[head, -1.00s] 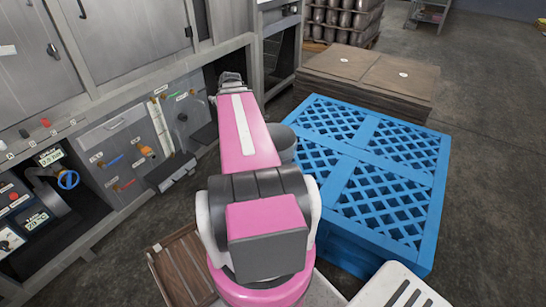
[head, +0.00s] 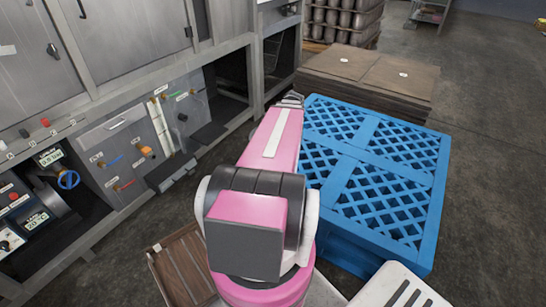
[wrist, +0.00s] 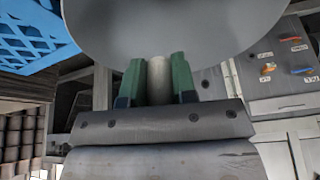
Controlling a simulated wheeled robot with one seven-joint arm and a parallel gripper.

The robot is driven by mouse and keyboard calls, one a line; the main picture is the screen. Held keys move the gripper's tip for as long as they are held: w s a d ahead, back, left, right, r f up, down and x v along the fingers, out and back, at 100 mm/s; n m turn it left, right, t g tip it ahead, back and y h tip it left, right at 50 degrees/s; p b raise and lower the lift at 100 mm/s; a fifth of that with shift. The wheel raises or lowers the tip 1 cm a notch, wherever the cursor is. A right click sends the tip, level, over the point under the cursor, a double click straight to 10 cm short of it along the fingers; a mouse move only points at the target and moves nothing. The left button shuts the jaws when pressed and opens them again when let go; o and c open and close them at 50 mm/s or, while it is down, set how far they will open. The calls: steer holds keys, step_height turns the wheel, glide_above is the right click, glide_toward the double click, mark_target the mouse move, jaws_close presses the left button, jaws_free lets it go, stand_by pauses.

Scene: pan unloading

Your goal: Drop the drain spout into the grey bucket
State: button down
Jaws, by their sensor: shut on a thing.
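My gripper (wrist: 157,66) shows in the wrist view with its two green fingers shut on the drain spout (wrist: 159,84), a pale, short cylinder between them. A large, smooth, round grey surface, which looks like the inside of the grey bucket (wrist: 230,25), fills the top of the wrist view just beyond the fingertips. The spout's tip appears against its edge, and I cannot tell the gap between them. In the head view my pink arm hides the bucket, the gripper and the spout.
A blue pallet stack (head: 385,170) stands close to the right of my arm. Brown stacked boards (head: 370,80) lie behind it. The grey machine with its control panels (head: 125,160) runs along the left. A wooden crate (head: 180,265) is at the lower left.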

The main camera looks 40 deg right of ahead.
steer(key=shift+s+d+f, duration=0.1)
steer(key=shift+s+f, duration=0.05)
steer(key=shift+f, duration=0.1)
step_height(320, 180, down, 6)
steer(key=shift+r, duration=0.2)
stand_by(0.3)
steer(key=c, duration=0.8)
jaws_free()
steer(key=shift+c, duration=0.2)
steer(key=shift+r, duration=0.1)
steer(key=v, duration=1)
steer(key=shift+r, duration=0.3)
